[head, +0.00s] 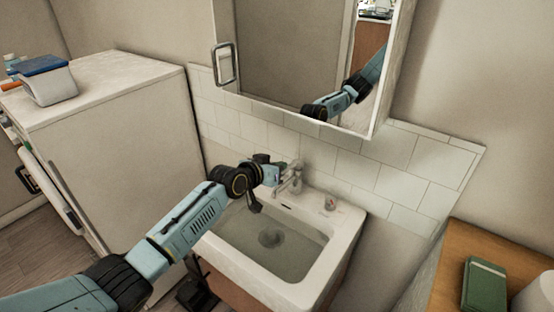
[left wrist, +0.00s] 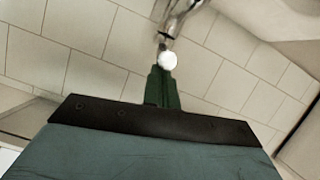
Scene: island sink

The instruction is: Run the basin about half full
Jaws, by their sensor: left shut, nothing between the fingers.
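The white basin (head: 349,225) stands against the tiled wall. Its inside looks grey-green, with a faint level line on the walls that looks like shallow standing water; the exact depth is hard to tell. A dark round drain or plug (head: 270,238) shows through at the bottom. The chrome tap (head: 295,182) rises at the basin's back edge; it also shows in the left wrist view (left wrist: 178,22). My left gripper (head: 277,175) is shut and empty beside the tap. In the left wrist view its fingertips (left wrist: 162,75) are at a white round knob (left wrist: 167,60); contact is unclear.
A mirrored cabinet (head: 290,50) hangs above the basin and reflects my arm. A white cabinet (head: 110,110) stands at left, with a blue-lidded box (head: 48,82) on it. A wooden top (head: 510,262) at right holds a green item (head: 484,286). A small fitting (head: 330,203) sits on the basin's back ledge.

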